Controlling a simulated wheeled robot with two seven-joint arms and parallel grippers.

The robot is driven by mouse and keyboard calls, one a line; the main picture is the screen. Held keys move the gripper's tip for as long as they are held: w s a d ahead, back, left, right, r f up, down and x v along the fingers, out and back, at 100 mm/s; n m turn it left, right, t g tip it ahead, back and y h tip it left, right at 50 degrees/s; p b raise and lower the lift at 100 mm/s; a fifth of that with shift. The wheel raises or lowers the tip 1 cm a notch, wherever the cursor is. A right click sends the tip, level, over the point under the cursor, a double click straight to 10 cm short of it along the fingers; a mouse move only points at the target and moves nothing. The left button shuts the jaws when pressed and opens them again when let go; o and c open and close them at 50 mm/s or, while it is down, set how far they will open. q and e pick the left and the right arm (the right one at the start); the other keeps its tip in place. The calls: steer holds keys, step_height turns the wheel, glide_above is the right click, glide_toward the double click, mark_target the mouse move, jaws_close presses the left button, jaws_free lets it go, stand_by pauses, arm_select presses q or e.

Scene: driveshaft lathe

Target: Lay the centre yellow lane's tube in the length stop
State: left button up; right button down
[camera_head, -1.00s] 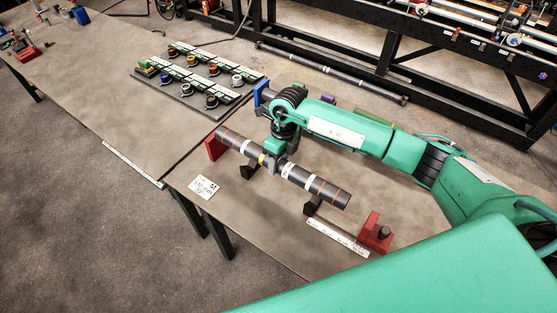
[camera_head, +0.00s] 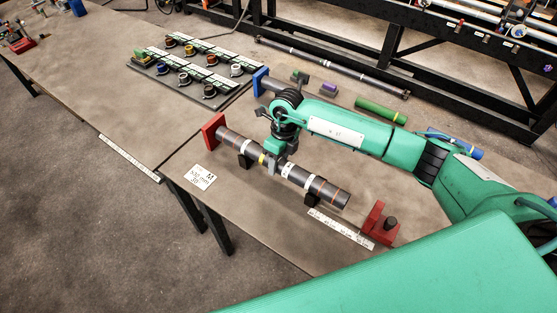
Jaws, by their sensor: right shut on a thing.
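My right gripper (camera_head: 271,164) is shut on a dark grey tube (camera_head: 323,187) with white, yellow and orange bands, gripping it near its middle. The tube lies along the length stop, over two black supports (camera_head: 244,161), (camera_head: 311,200). It appears to rest on them, though the exact contact is hard to see. Its left end is close to or against the red end plate (camera_head: 210,132); I cannot tell which. A red block (camera_head: 378,224) with a dark knob stands beyond its right end, with a gap between. My left gripper is not in view.
A white ruler strip (camera_head: 340,228) and a printed card (camera_head: 200,177) lie in front. Behind my arm are a blue end plate (camera_head: 260,82), a green tube (camera_head: 381,110) and a blue tube (camera_head: 456,146). A board of ring parts (camera_head: 163,69) lies at the back left.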

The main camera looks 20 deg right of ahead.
steer(key=shift+r, duration=0.15)
steer(key=c, duration=0.8)
jaws_free()
steer(key=shift+c, duration=0.2)
steer(key=shift+o, duration=0.9)
steer(key=shift+s, duration=0.1)
step_height(320, 180, up, 14)
steer(key=w+d+b, duration=0.1)
steer(key=d+b, duration=0.1)
steer(key=b, duration=0.2)
steer(key=shift+w+f, duration=0.25)
steer(key=shift+w, duration=0.15)
steer(key=shift+f, duration=0.1)
